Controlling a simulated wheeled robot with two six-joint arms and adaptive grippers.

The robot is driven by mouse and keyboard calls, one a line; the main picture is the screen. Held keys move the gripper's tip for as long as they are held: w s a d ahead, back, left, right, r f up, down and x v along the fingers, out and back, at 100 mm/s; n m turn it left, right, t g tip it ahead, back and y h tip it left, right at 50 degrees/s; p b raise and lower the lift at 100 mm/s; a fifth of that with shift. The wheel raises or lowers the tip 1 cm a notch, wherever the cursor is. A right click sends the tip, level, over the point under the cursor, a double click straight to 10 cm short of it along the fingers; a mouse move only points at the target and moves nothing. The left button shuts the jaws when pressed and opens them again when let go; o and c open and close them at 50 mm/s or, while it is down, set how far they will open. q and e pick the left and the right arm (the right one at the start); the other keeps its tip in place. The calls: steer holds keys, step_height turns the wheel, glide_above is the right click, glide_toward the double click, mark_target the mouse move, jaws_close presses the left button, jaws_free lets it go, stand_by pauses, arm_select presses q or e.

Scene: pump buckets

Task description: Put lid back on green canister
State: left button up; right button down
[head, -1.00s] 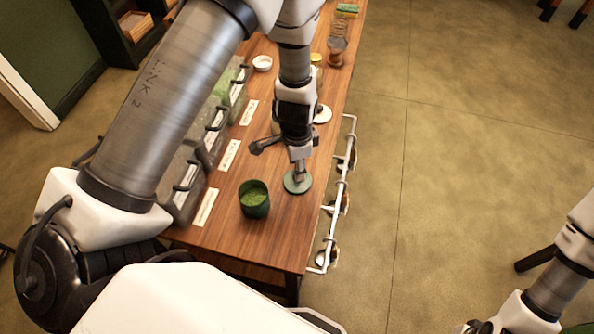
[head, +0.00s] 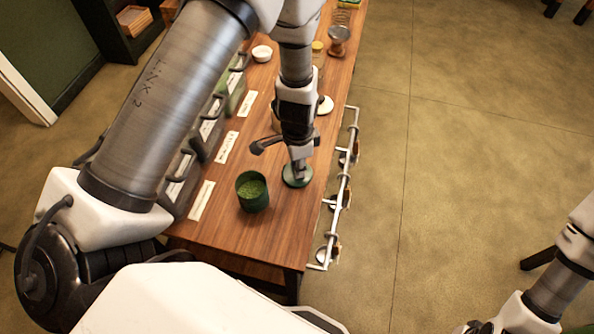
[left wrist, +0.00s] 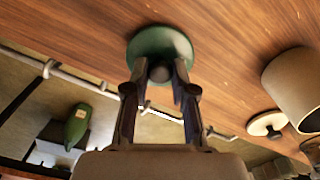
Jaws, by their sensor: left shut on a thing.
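The green canister (head: 252,192) stands upright and open on the wooden table, with green stuff inside it. Its round green lid (head: 297,176) is to the right of it, at or just above the table; I cannot tell whether it touches the wood. My left gripper (head: 298,172) is over the lid, fingers pointing down, shut on its dark knob. In the left wrist view the lid (left wrist: 160,44) sits at the fingertips of my left gripper (left wrist: 158,75). My right gripper is not in view; only part of my right arm shows at lower right.
A white rail (head: 345,180) with hanging things runs along the table's right edge. Paper labels (head: 201,200) and clear bins line the left side. A pale canister (left wrist: 295,88) and a white lid (left wrist: 266,124) are near. Jars stand farther back.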

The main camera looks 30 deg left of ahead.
arm_select(q)
steer(key=shift+r, duration=0.1)
steer(key=shift+r+p, duration=1.65)
steer(key=shift+r, duration=0.5)
